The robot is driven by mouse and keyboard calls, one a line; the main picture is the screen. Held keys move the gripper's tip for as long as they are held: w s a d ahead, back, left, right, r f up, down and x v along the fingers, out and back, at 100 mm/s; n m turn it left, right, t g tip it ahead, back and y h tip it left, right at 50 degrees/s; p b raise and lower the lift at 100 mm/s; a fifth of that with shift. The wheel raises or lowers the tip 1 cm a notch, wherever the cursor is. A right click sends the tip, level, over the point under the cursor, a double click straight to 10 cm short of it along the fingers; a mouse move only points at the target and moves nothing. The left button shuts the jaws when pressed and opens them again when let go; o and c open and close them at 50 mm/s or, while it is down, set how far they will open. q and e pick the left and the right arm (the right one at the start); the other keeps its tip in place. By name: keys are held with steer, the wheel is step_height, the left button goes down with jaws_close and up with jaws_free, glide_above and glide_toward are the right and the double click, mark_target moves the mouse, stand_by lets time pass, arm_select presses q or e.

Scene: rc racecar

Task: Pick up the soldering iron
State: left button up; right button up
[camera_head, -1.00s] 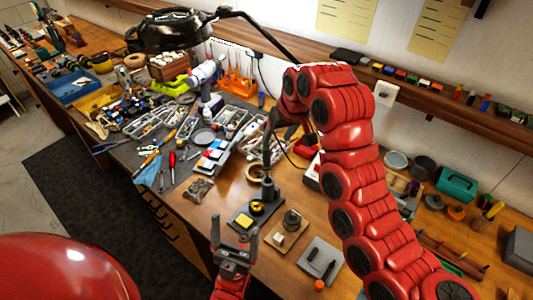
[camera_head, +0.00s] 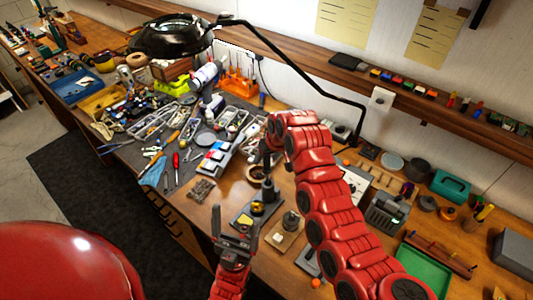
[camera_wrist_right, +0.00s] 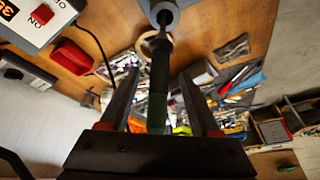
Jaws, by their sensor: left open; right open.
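The soldering iron (camera_head: 269,190) stands upright in its dark holder on a small stand (camera_head: 242,216), with its upper part partly hidden by my right gripper. My right gripper (camera_head: 266,163) points down at it from above. In the right wrist view the iron (camera_wrist_right: 160,66) shows as a dark rod running between the two fingers of my right gripper (camera_wrist_right: 160,76). The fingers are open on either side of it, with gaps visible. My left gripper (camera_head: 235,219) is open and empty, pointing up in front of the stand near the bench's front edge.
A tape roll (camera_head: 256,173) lies just behind the stand. A white station with a red switch (camera_wrist_right: 40,18) is close by, with a black cable. A wooden block (camera_head: 285,236) is right of the stand. Tools and trays crowd the bench's left half.

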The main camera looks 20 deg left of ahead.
steer(key=shift+w+a+f, duration=0.15)
steer(key=shift+w+f, duration=0.05)
steer(key=shift+f, duration=0.4)
steer(key=shift+c, duration=0.2)
jaws_close()
steer(key=shift+r, duration=0.1)
